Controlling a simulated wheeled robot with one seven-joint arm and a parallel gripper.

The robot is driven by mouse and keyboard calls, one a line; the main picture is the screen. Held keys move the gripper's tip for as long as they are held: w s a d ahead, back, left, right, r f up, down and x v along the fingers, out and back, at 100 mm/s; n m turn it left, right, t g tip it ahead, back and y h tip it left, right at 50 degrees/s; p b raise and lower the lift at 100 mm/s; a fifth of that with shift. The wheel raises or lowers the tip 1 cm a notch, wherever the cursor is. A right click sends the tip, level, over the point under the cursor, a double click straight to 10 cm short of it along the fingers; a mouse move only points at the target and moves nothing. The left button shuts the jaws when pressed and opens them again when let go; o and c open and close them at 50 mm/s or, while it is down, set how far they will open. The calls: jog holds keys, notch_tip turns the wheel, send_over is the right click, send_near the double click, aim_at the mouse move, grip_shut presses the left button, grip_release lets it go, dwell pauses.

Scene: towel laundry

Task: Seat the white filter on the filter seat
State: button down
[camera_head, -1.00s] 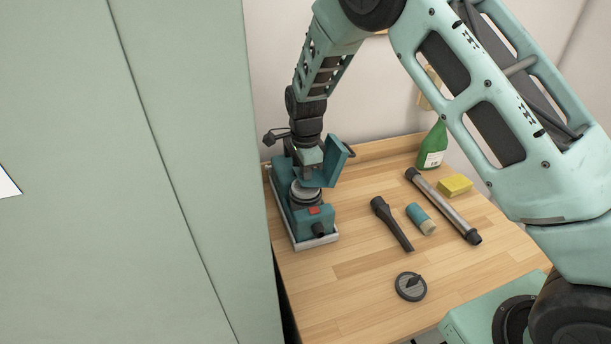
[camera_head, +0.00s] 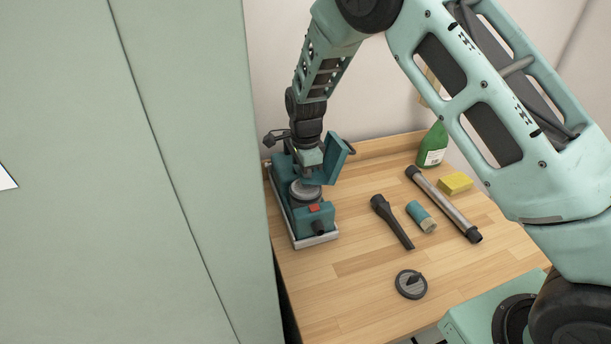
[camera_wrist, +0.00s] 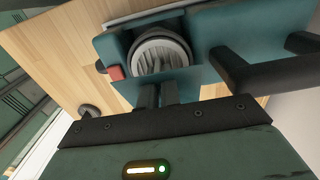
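The white filter (camera_head: 305,191), a round pleated disc, sits at the round filter seat of the teal vacuum body (camera_head: 316,222). In the wrist view the filter (camera_wrist: 162,55) lies inside the round opening of the teal body (camera_wrist: 205,45); the seat beneath it is hidden. My gripper (camera_head: 308,176) points down over the filter. In the wrist view its two dark fingers (camera_wrist: 159,88) are close together, their tips at the filter's near edge, and look shut on it. The exact contact is hard to see.
The teal lid (camera_head: 337,158) stands open close beside my gripper. A grey disc with a fin (camera_head: 411,284), a black nozzle (camera_head: 392,221), a teal roll (camera_head: 421,217), a metal tube (camera_head: 444,205), a yellow sponge (camera_head: 455,183) and a green bottle (camera_head: 433,146) occupy the table.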

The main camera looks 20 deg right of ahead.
jog(key=shift+f+b, duration=0.4)
jog(key=shift+f, duration=0.5)
dwell(0.3)
jog(key=c, duration=1.1)
grip_release()
jog(key=shift+o, duration=0.2)
jog(key=shift+r, duration=0.1)
jog(key=shift+r+p, duration=2.55)
jog(key=shift+r, duration=0.85)
